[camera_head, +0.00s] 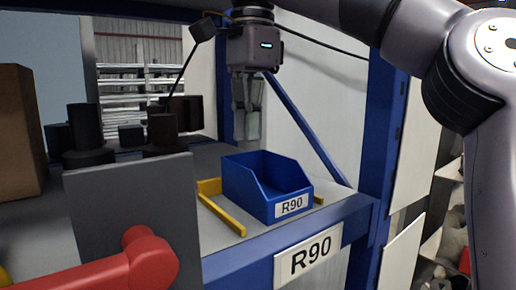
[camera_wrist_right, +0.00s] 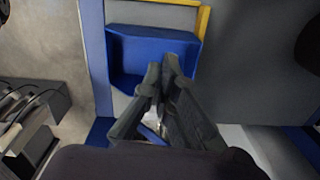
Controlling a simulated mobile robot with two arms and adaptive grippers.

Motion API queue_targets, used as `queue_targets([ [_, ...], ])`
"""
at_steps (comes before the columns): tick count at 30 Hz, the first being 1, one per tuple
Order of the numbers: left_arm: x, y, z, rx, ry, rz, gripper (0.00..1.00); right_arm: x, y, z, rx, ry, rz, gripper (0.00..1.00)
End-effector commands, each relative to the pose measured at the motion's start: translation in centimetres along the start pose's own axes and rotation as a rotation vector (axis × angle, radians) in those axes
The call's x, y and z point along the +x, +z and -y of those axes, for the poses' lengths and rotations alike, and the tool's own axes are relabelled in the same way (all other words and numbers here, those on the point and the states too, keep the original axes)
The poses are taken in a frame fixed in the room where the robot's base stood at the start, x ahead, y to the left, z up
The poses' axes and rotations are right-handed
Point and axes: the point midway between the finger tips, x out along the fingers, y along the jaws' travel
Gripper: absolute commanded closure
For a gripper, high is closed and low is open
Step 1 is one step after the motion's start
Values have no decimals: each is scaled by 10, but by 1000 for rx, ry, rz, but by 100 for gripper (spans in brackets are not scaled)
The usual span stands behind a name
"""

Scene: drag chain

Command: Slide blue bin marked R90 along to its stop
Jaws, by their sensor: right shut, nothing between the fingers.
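The blue bin marked R90 (camera_head: 245,183) sits upright on a grey shelf, its low labelled front facing me. Yellow guide strips (camera_head: 222,211) run along the shelf on both sides of it. In the right wrist view the bin (camera_wrist_right: 150,45) lies beyond my fingers, with a yellow strip at its top and right. My right gripper (camera_head: 247,135) hangs pointing down, above the bin's rear edge in the head view. Its fingers (camera_wrist_right: 164,72) are together and empty, overlapping the bin's near edge in the wrist view; contact cannot be told. My left gripper is not in view.
A white R90 plate (camera_head: 310,258) is on the blue front beam. A blue upright (camera_head: 378,140) stands at right. A grey panel (camera_head: 130,220) and a red rounded part (camera_head: 150,262) stand at front left. Dark cylindrical parts (camera_head: 86,125) and a brown box (camera_head: 18,130) are behind.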

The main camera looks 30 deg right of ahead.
Motion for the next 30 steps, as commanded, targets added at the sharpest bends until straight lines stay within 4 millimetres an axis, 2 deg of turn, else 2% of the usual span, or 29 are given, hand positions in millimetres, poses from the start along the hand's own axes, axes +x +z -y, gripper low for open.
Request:
queue_targets([
  [2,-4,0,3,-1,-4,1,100,-1,-4,-1,0,13,-25,100],
  [13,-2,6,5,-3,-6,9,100,28,-6,-2,-2,17,-22,100],
  [21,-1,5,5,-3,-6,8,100,66,-7,-2,-4,22,-23,100],
  [30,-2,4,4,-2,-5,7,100,95,-7,-3,-1,16,-24,100],
])
